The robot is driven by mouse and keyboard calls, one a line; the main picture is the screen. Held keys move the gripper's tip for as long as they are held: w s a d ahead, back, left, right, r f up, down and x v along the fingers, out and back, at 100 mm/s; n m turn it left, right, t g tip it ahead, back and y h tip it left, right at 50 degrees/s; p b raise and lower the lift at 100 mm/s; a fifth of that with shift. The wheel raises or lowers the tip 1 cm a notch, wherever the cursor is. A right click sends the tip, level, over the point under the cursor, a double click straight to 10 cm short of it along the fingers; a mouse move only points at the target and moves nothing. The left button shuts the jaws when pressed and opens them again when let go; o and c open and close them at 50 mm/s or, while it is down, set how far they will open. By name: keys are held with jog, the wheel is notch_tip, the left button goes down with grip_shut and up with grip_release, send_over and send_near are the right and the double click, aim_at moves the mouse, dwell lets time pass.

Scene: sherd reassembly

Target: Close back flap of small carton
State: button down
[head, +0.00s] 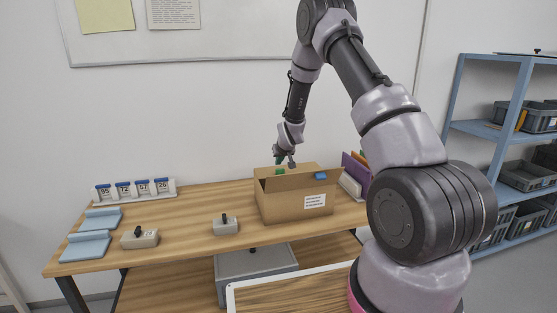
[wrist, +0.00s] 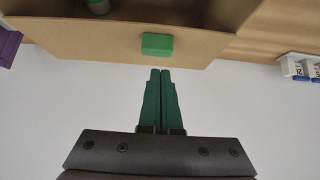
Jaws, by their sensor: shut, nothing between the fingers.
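The small carton (head: 290,207) is a brown box with a white label, standing on the wooden table. Its back flap (head: 300,170) stands raised at the rear and carries a green tab (head: 280,171). A blue tab (head: 320,176) shows on the carton's right part. In the wrist view, the back flap (wrist: 100,43) spans the top with the green tab (wrist: 157,44) near its edge. My gripper (wrist: 160,72) is shut and empty, its green fingertips just short of the flap's edge. In the head view, my gripper (head: 280,158) is above and behind the back flap. Contact cannot be told.
A grey block with a black handle (head: 225,225) stands left of the carton, and another (head: 139,238) farther left. Blue trays (head: 86,246) and a numbered card stand (head: 133,190) are at the left. Purple file holders (head: 356,168) stand close to the carton's right. Table between is clear.

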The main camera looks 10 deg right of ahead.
jog(key=shift+r, duration=0.1)
dwell(0.6)
jog(key=shift+r, duration=0.85)
notch_tip(320, 180, up, 4)
jog(key=s+f, duration=0.6)
jog(key=s, duration=0.1)
jog(key=s+d+r+m, duration=0.1)
jog(key=s+r, duration=0.4)
jog(key=r, duration=0.4)
jog(key=s+r+m, duration=0.1)
jog(key=s+r, duration=0.4)
jog(key=r, duration=0.4)
jog(key=s+d+r+m, duration=0.1)
jog(key=s+r, duration=0.4)
jog(key=r, duration=0.4)
jog(key=s+r, duration=0.3)
jog(key=s, duration=0.5)
jog(key=s+a+r+m+g+y, duration=0.1)
jog(key=s+r, duration=0.2)
jog(key=s, duration=0.6)
jog(key=s+r, duration=0.3)
jog(key=s, duration=0.5)
jog(key=shift+s+a+r+m+g+y, duration=0.15)
jog(key=shift+a+r+m+g+y, duration=0.15)
jog(key=shift+y, duration=0.1)
